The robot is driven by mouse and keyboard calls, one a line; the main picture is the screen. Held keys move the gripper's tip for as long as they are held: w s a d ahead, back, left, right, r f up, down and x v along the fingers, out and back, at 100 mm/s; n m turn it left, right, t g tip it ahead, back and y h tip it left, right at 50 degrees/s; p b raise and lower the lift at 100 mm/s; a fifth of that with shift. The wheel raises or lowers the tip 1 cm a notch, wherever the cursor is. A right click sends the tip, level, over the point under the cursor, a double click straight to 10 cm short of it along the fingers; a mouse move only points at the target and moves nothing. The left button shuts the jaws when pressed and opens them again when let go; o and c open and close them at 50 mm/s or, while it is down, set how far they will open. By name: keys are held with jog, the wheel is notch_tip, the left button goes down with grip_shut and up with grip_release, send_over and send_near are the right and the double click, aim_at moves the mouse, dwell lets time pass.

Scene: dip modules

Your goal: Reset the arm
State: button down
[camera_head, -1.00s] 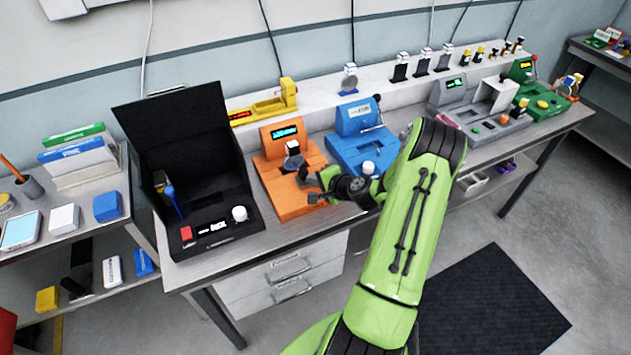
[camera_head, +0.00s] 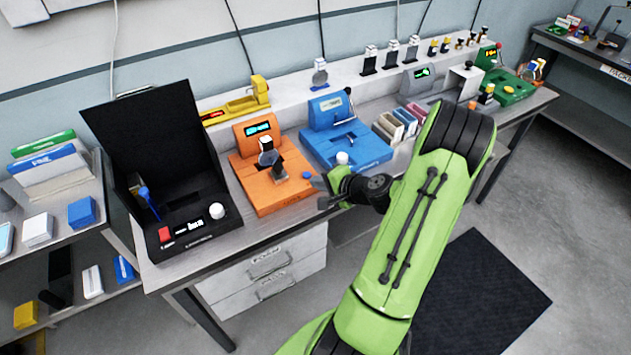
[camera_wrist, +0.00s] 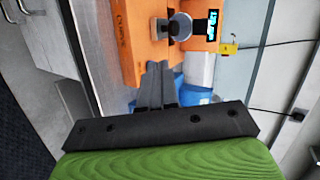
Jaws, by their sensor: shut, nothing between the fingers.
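My green arm reaches in from the bottom of the head view. My gripper (camera_head: 322,192) is dark and shut, with nothing between its fingers. It is just right of the orange module (camera_head: 262,207) and in front of the blue module (camera_head: 318,152), apart from the dark and white piece (camera_head: 267,155) standing on the orange module. In the wrist view my fingers (camera_wrist: 156,85) lie close together. The orange module (camera_wrist: 138,50) and part of the blue module (camera_wrist: 196,96) show beyond them.
An open black case (camera_head: 155,165) stands left of the orange module. Small coloured blocks (camera_head: 397,125) sit right of the blue module. Grey and green modules (camera_head: 508,88) are farther right. Two drawers (camera_head: 270,272) are under the bench, and the floor has a dark mat (camera_head: 480,290).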

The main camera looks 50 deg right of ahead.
dwell(0.4)
jog(key=a+r+n+g+y, duration=0.1)
jog(key=a+r+n+g, duration=0.1)
jog(key=a+r+n, duration=0.3)
jog(key=a+r+n+g, duration=0.1)
jog(key=a+n+g, duration=0.15)
jog(key=a, duration=0.55)
jog(key=a+r+n+g+y, duration=0.1)
jog(key=a+r+n, duration=0.25)
jog(key=a, duration=0.25)
jog(key=s+a+r+n+h, duration=0.1)
jog(key=s+a+r+n, duration=0.2)
jog(key=s, duration=0.5)
jog(key=s+a+r+n, duration=0.4)
jog(key=s+a+r, duration=0.1)
jog(key=s, duration=0.3)
jog(key=shift+a+r+g+h, duration=0.35)
jog(key=shift+a+g+h, duration=0.1)
jog(key=shift+a, duration=0.25)
jog(key=shift+s+d, duration=0.1)
